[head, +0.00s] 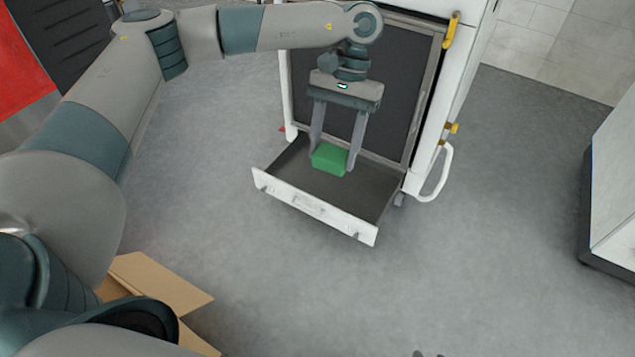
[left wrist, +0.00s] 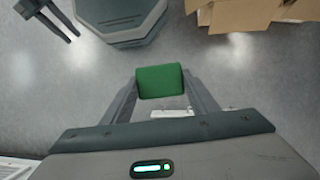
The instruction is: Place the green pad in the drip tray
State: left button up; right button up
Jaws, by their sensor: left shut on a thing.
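The green pad (head: 329,159) is a small block held between the two fingers of my left gripper (head: 334,158). It also shows in the left wrist view (left wrist: 160,82), with a finger on each side. In the head view the pad appears over the drip tray (head: 315,208), a pulled-out drawer with a dark inside and a white front. I cannot tell how high the pad is above the tray floor. My right gripper (left wrist: 47,18) shows partly at the top left of the left wrist view, its two fingers apart with nothing between them.
The white washer cabinet (head: 462,75) stands behind the tray, with a dark front panel and a white handle (head: 436,175) at right. An open cardboard box (head: 160,284) is at the lower left. A white unit (head: 612,190) stands at far right. The grey floor between is clear.

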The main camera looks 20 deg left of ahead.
aim_at(351, 183)
jog(key=i+l, duration=0.1)
jog(key=i, duration=0.95)
jog(key=l+z, duration=0.05)
